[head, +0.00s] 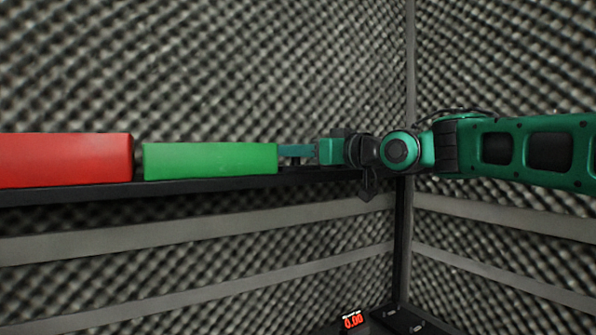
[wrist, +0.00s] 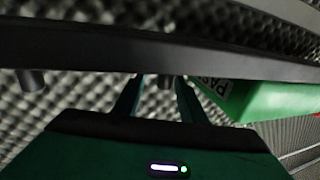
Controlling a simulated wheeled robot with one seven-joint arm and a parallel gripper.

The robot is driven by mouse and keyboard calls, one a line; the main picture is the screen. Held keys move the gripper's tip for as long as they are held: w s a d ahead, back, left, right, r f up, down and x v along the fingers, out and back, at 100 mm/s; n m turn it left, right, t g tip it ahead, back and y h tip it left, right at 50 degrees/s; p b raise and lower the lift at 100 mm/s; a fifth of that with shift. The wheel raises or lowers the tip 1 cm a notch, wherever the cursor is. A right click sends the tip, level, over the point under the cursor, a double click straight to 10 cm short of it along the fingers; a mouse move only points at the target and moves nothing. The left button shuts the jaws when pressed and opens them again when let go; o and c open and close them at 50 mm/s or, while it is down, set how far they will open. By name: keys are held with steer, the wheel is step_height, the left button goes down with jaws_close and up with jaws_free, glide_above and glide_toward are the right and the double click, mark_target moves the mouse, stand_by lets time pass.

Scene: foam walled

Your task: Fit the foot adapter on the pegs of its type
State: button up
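My gripper (head: 296,150) reaches in from the right, level with the dark shelf, its fingers close to the right end of the green box. In the wrist view the two fingers (wrist: 163,92) stand apart with a clear gap, so my gripper looks open; a dark bar hides their tips. A grey stub (wrist: 166,82) shows between the fingers, below the bar, and a similar grey stub (wrist: 31,80) shows farther left. I cannot tell whether either is the foot adapter or a peg. Nothing is clearly recognisable as the foot adapter in the head view.
The green box (head: 210,159) stands on the shelf (head: 225,184), with the red box (head: 65,160) left of it. The green box, with a partly hidden label, is close right of the fingers in the wrist view. A red digital display (head: 353,321) is low down.

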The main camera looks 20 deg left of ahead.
steer(key=x, duration=0.3)
steer(key=shift+a, duration=0.15)
jaws_close()
steer(key=shift+r, duration=0.65)
steer(key=r, duration=0.1)
steer(key=s+r, duration=0.1)
steer(key=r, duration=0.1)
steer(key=shift+a+r, duration=0.1)
steer(key=shift+r, duration=0.1)
steer(key=s+a+r, duration=0.2)
steer(key=s+r, duration=0.4)
steer(key=s, duration=0.4)
steer(key=shift+a+r, duration=0.15)
steer(key=shift+a, duration=0.15)
